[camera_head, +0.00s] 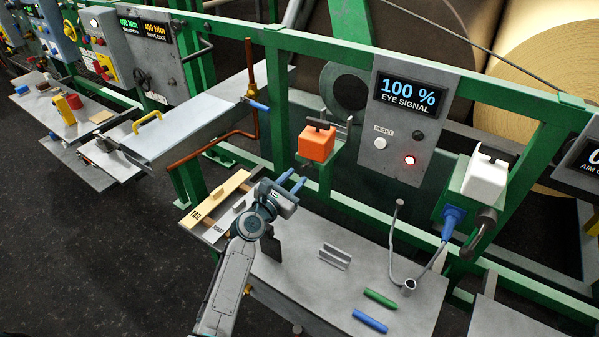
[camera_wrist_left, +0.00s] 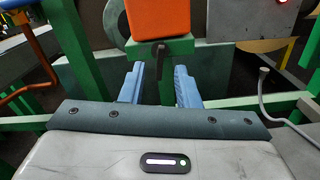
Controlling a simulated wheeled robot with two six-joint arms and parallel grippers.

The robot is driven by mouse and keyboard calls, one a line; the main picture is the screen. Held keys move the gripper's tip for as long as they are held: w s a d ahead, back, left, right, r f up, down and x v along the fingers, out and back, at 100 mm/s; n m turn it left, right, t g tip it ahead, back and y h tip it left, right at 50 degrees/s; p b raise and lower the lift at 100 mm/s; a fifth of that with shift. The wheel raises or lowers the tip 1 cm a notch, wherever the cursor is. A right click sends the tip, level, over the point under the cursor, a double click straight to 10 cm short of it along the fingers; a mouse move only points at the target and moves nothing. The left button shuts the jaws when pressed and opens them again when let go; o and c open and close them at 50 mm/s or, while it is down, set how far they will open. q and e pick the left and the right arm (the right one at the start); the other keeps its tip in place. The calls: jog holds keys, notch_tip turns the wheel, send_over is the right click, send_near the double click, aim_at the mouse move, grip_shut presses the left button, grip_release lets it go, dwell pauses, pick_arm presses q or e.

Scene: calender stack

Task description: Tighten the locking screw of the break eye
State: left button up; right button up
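The break eye looks like an orange block (camera_head: 317,142) on a green bracket below the rail; it also shows in the wrist view (camera_wrist_left: 158,18). A small dark screw-like part (camera_wrist_left: 160,50) hangs under it at the bracket, probably the locking screw. My left gripper (camera_head: 291,180) has two blue fingers, below and left of the block in the head view. In the wrist view the fingers (camera_wrist_left: 159,85) are apart with nothing between them, and the dark part is beyond and above the gap. A white unit (camera_head: 486,178) with a blue plug sits at right. My right gripper is not seen.
A grey panel (camera_head: 385,158) reads "100 % EYE SIGNAL" with a lit red button. Green frame rails surround the block.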

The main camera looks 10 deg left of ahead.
aim_at(301, 172)
pick_arm(q)
jog(key=shift+x, duration=1.55)
jog(key=shift+c, duration=0.2)
grip_shut()
jog(key=shift+m, duration=0.3)
